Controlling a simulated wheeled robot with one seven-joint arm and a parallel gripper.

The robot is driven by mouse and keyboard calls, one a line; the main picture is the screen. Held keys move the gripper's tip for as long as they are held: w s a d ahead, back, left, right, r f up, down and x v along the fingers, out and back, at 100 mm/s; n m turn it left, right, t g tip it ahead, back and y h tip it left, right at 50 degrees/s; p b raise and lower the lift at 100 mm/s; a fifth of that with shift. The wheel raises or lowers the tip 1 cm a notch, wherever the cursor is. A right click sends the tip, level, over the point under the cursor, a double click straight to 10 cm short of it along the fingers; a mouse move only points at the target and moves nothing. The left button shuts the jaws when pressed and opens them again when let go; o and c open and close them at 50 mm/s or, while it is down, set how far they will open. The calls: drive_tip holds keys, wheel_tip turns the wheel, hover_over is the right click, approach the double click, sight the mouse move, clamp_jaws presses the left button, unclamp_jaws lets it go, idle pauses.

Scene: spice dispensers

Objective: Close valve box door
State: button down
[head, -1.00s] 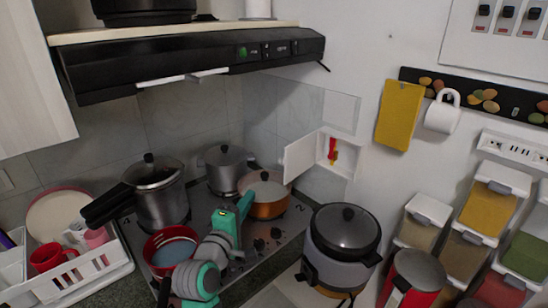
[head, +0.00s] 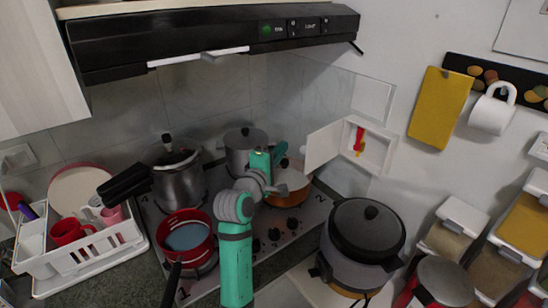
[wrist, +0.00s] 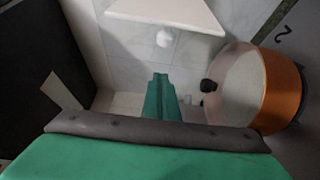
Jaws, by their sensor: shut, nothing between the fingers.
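The white valve box (head: 368,147) is on the wall right of the stove, with a red and yellow valve (head: 359,140) inside. Its white door (head: 323,147) stands open to the left. The door also shows in the wrist view (wrist: 168,14), at the top, with a round white knob (wrist: 165,39) below it. My green gripper (head: 280,152) is over the stove, beside the orange pot and left of the door. In the wrist view its fingers (wrist: 161,82) are together and empty, pointing toward the door's area and apart from it in that picture.
An orange pot (wrist: 278,92) is close to the right of my gripper in the wrist view. A grey cooker with a black lid (head: 366,230) stands below the valve box. Pots, a red pan (head: 186,236) and a dish rack (head: 85,251) are to the left. The range hood (head: 205,38) hangs above.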

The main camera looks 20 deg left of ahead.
sight(319, 144)
drive_tip(key=shift+s+d, duration=0.15)
drive_tip(key=shift+d, duration=1.75)
